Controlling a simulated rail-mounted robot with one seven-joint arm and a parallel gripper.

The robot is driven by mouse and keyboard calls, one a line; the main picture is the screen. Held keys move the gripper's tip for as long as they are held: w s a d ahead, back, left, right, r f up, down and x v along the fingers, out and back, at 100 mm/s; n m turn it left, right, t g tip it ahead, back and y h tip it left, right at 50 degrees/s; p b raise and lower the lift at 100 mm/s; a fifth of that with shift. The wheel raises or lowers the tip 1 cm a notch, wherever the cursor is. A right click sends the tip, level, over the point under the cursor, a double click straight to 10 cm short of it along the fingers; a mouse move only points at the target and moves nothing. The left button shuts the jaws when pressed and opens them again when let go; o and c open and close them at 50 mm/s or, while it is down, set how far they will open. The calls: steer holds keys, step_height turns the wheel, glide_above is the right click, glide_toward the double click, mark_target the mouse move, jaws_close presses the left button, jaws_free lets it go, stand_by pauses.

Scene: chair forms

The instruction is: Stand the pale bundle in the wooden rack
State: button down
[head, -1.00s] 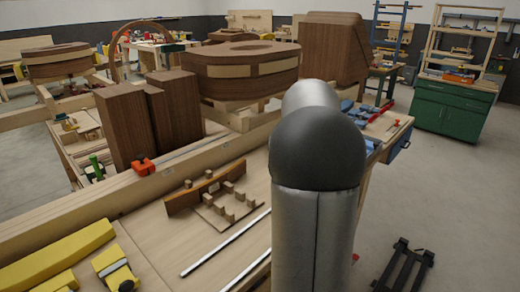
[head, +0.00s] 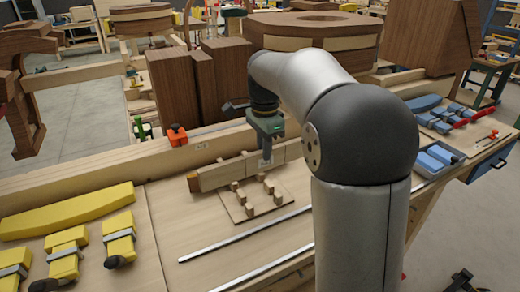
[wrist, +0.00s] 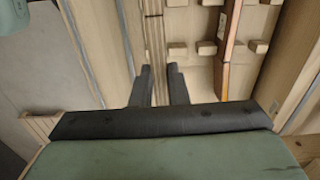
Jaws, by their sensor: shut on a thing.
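The wooden rack (head: 232,208) is a pale base board with several short pegs, lying on the bench. My gripper (head: 266,153) points down over its back part. In the wrist view, my gripper (wrist: 157,82) has its dark fingers on both sides of the pale bundle (wrist: 154,38), a long stack of thin strips on edge. The bundle (head: 228,173) runs lengthwise at the rack's back in the head view. Its lower edge is partly behind the pegs; I cannot tell whether it touches the base. A brown-orange bundle (wrist: 230,45) stands between pegs, right of my fingers.
A long beam (head: 100,182) and tall dark wood blocks (head: 178,88) stand behind the rack. An orange clamp (head: 177,135) sits near the beam. Yellow pieces (head: 65,212) lie at left, a metal rail (head: 245,234) in front. Blue tools (head: 437,158) lie at right.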

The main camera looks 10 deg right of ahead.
mark_target(260, 169)
steer(key=shift+a+f, duration=0.1)
steer(key=shift+a, duration=0.55)
step_height(260, 169, down, 6)
steer(key=b, duration=0.5)
steer(key=shift+d+f+b, duration=0.1)
steer(key=shift+f+b, duration=0.15)
steer(key=shift+b, duration=0.15)
steer(key=shift+f+b, duration=1.55)
steer(key=shift+f, duration=1.3)
steer(key=shift+f, duration=0.25)
steer(key=c, duration=1.3)
jaws_free()
